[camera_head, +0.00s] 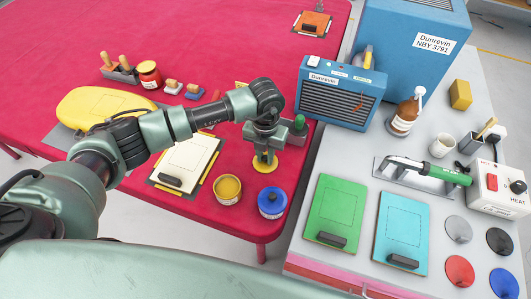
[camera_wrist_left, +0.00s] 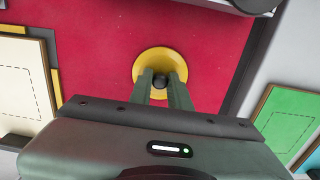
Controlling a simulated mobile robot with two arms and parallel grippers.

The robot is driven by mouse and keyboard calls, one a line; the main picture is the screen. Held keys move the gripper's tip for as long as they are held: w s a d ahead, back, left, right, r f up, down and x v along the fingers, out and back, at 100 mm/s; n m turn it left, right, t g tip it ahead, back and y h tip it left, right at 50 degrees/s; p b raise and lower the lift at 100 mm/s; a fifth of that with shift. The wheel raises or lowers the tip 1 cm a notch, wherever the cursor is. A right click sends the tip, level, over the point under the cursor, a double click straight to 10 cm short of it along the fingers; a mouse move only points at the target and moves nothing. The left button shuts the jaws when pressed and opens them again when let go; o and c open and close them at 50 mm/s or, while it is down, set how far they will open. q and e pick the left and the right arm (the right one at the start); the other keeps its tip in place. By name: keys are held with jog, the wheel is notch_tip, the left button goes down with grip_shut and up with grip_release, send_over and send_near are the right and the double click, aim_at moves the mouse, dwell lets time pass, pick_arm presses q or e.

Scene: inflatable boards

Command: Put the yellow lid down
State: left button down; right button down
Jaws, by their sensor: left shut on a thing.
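The yellow lid (camera_head: 265,167) is a round disc with a dark knob. My left gripper (camera_head: 264,155) points down and is shut on the knob. The lid lies flat over the red table (camera_head: 290,170) near its right edge; I cannot tell whether it touches the cloth. In the left wrist view the lid (camera_wrist_left: 147,62) shows beyond the fingers (camera_wrist_left: 160,85), with the knob between their tips. A yellow tin (camera_head: 228,192) stands open in front and left of the lid. My right gripper is not in view.
A cream board (camera_head: 188,160) lies to the left. A grey holder (camera_head: 298,132) stands behind on the right. Green (camera_head: 336,212) and turquoise (camera_head: 402,230) boards lie on the grey bench, across a gap.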

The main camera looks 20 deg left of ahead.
aim_at(266, 157)
pick_arm(q)
jog(key=shift+f, duration=0.1)
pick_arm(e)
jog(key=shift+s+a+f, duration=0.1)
pick_arm(q)
jog(key=c, duration=1.7)
grip_release()
jog(key=shift+f, duration=0.1)
jog(key=shift+c, duration=0.2)
jog(key=o, duration=0.4)
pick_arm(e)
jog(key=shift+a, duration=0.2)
pick_arm(q)
jog(key=shift+r, duration=0.25)
notch_tip(266, 157, up, 12)
jog(key=b, duration=0.3)
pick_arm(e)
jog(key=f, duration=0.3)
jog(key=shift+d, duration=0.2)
